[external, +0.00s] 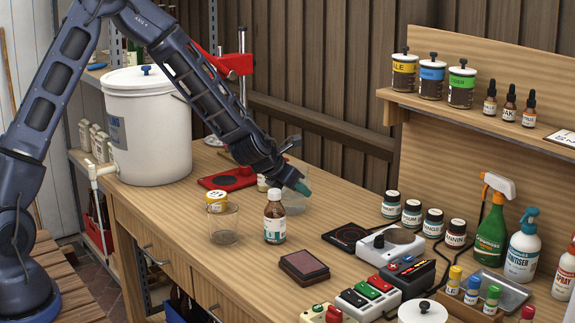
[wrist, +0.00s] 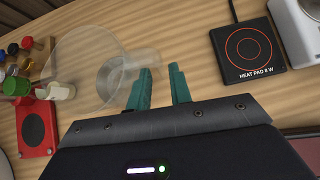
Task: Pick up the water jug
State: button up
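The water jug is a clear, see-through vessel. In the wrist view the jug (wrist: 88,60) lies just left of my fingertips, with its clear handle reaching right towards them. In the external view the jug (external: 297,205) stands on the bench, partly hidden behind my gripper (external: 303,187). In the wrist view my gripper (wrist: 161,70) shows two teal fingers apart, with bare wood seen between them. The left finger is close to or overlaps the handle; I cannot tell whether they touch.
A black heat pad (wrist: 247,50) lies to the right in the wrist view. A red stand base (wrist: 35,128) is at left. A white bucket (external: 150,135) stands on the bench's left end.

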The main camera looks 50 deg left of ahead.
jog(key=shift+x, duration=1.25)
grip_shut()
jog(key=shift+r, duration=0.1)
jog(key=shift+r, duration=0.1)
notch_tip(320, 180, up, 11)
dwell(0.7)
jog(key=shift+r, duration=1)
notch_tip(320, 180, up, 6)
jog(key=shift+r, duration=0.25)
dwell(0.8)
